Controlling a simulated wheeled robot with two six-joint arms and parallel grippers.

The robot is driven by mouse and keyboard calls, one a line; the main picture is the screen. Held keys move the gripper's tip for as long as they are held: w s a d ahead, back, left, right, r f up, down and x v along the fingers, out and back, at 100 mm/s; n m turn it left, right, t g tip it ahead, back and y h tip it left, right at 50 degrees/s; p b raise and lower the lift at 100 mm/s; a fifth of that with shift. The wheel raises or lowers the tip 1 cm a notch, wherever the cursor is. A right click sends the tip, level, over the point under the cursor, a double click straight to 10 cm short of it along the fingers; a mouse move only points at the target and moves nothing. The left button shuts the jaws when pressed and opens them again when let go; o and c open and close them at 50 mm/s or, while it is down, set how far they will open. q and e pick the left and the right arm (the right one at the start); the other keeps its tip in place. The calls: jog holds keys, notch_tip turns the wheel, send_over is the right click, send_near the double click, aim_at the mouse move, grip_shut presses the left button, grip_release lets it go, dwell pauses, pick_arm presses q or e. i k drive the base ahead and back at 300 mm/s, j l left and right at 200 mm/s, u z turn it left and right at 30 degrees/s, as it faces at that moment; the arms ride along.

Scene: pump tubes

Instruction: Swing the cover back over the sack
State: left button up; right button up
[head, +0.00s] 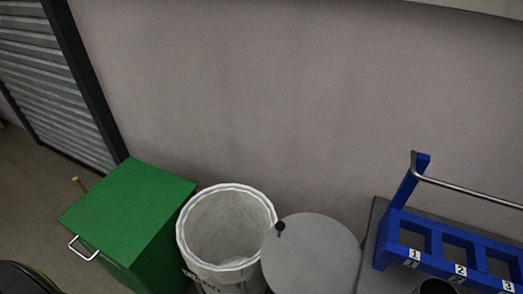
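The sack (228,214) is white and open at the top, standing upright in a round holder with its rim toward me. Its inside is visible and looks pale, with some unclear matter at the bottom. The cover (312,257) is a round flat grey disc to the right of the sack, swung aside so that the sack's mouth is open. A small black knob (280,227) stands at the cover's upper left, close to the sack's rim. Neither gripper is in view.
A green box (132,208) with a metal handle (84,250) stands left of the sack. At right a blue rack (446,249) with numbered slots and a metal bar (470,190) stands on a grey surface. A wall is behind; a slatted shutter (55,80) is at upper left.

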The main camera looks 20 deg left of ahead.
aim_at(305, 253)
jog(key=k+l, duration=0.95)
jog(key=k, duration=0.1)
